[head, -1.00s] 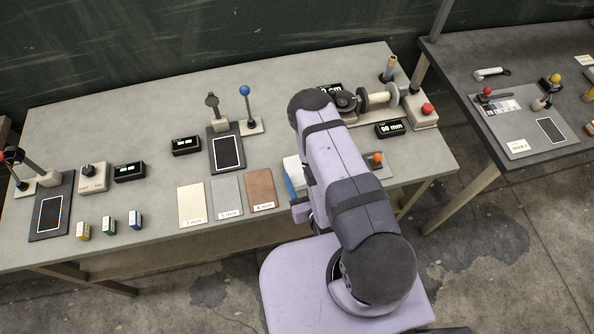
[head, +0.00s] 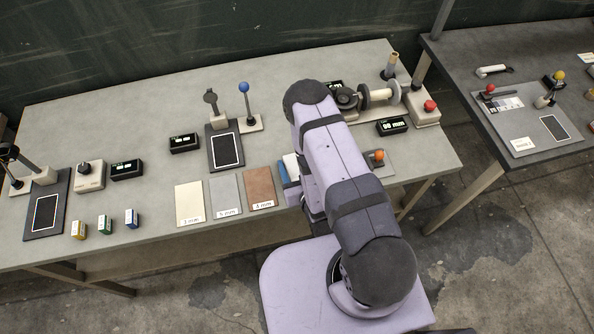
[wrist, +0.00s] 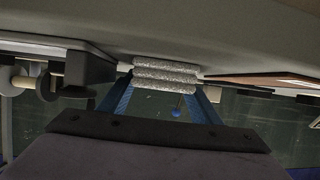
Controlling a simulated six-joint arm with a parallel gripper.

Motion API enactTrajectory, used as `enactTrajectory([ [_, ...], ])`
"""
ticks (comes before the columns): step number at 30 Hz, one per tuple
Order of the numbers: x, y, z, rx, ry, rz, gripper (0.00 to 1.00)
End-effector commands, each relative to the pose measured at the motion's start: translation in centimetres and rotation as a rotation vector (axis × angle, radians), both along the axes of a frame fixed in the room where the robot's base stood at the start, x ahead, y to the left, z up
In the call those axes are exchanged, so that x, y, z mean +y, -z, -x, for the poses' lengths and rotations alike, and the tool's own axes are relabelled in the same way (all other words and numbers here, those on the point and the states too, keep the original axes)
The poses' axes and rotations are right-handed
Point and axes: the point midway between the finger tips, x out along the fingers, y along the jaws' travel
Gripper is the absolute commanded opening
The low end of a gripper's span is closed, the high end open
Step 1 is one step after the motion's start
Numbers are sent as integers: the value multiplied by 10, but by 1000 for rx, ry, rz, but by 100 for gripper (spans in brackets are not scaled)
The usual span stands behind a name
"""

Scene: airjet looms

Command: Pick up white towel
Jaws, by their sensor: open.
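The white towel (wrist: 165,73) shows in the wrist view as a folded stack of several rough, pale layers. It lies on the table surface, which is at the top of that view. In the head view only a small white part of the towel (head: 291,165) shows, left of my arm; the rest is hidden behind it. My gripper (wrist: 163,88) is open. Its two blue fingers point at the towel, with the fingertips near its left and right ends. Whether they touch it cannot be told. In the head view a blue finger shows beside the towel.
A brown sample plate (head: 260,188) lies close left of the towel, with grey and cream plates beyond. A roller device (head: 372,98) and a small base with an orange knob (head: 378,158) stand to the right. The table's front edge is close to the towel.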

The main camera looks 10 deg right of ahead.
Motion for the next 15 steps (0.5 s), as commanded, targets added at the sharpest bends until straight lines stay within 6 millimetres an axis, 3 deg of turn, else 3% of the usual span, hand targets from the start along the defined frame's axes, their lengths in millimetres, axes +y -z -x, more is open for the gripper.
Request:
enactTrajectory([
  [10, 0, 3, -7, 1, 0, 0, 58],
  [15, 0, 3, -7, 1, 0, 0, 26],
])
